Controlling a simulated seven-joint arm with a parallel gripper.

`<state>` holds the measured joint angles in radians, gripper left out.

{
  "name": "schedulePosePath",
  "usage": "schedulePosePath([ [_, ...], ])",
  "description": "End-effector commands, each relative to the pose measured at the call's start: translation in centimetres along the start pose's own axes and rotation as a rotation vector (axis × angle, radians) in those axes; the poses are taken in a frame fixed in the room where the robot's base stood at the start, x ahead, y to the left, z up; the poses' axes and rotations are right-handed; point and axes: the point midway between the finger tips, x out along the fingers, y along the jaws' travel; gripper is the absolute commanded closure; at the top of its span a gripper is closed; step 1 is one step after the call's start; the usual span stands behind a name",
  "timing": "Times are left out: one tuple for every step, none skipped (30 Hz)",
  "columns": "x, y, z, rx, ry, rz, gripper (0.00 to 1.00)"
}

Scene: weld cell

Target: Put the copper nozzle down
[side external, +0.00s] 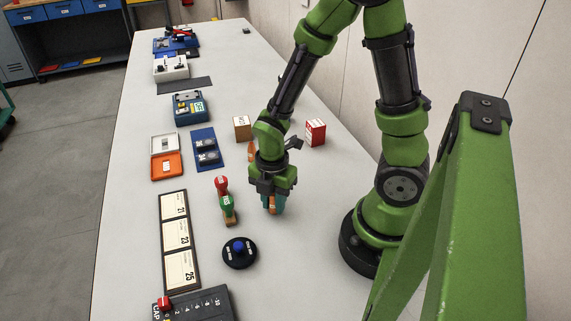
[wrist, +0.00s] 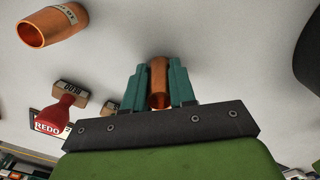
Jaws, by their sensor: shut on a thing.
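My gripper (side external: 273,203) is low over the table, right of the stamps. Its teal fingers, also in the wrist view (wrist: 157,84), are shut on a copper nozzle (wrist: 158,77). A bit of this held nozzle (side external: 272,204) shows between the fingers in the side view. I cannot tell whether it touches the table. A second copper nozzle (wrist: 54,26), with a pale label, is apart from the gripper at the upper left of the wrist view. It stands behind the gripper in the side view (side external: 251,151).
A red-handled stamp (side external: 222,186) and a green-handled stamp (side external: 227,206) are close left of the gripper. A black disc with a blue knob (side external: 239,252) is in front. A cardboard box (side external: 242,128) and a red-and-white box (side external: 315,132) stand behind. Table (side external: 310,190) right of the gripper is clear.

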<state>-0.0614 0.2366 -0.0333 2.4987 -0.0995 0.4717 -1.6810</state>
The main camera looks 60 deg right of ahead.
Motion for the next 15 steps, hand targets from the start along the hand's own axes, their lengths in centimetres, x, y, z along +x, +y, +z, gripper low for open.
schedulePosePath([
  [0.10, 0.00, 0.01, 0.000, 0.000, -0.001, 1.00],
  [0.20, -0.01, 0.02, 0.000, 0.000, -0.001, 1.00],
  [0.34, -0.02, 0.02, 0.000, 0.000, -0.002, 1.00],
  [0.29, 0.00, 0.02, 0.000, 0.000, -0.001, 0.70],
  [0.28, 0.00, 0.02, 0.000, 0.000, -0.001, 0.66],
  [0.27, 0.00, 0.01, 0.000, 0.000, -0.001, 0.59],
  [0.27, 0.00, 0.01, 0.000, 0.000, -0.001, 0.55],
  [0.26, 0.00, 0.01, 0.000, 0.000, -0.001, 0.50],
  [0.26, 0.01, 0.01, 0.000, 0.000, -0.001, 0.49],
  [0.26, 0.01, 0.01, 0.000, 0.000, 0.000, 0.49],
  [0.25, 0.01, 0.01, 0.000, 0.000, 0.000, 0.49],
  [0.25, 0.01, 0.01, 0.000, 0.000, 0.000, 0.49],
  [0.25, 0.01, 0.01, 0.000, 0.000, 0.000, 0.49],
  [0.25, 0.01, 0.01, 0.000, 0.000, 0.000, 0.49],
  [0.24, 0.01, 0.01, 0.000, 0.000, 0.000, 0.49],
])
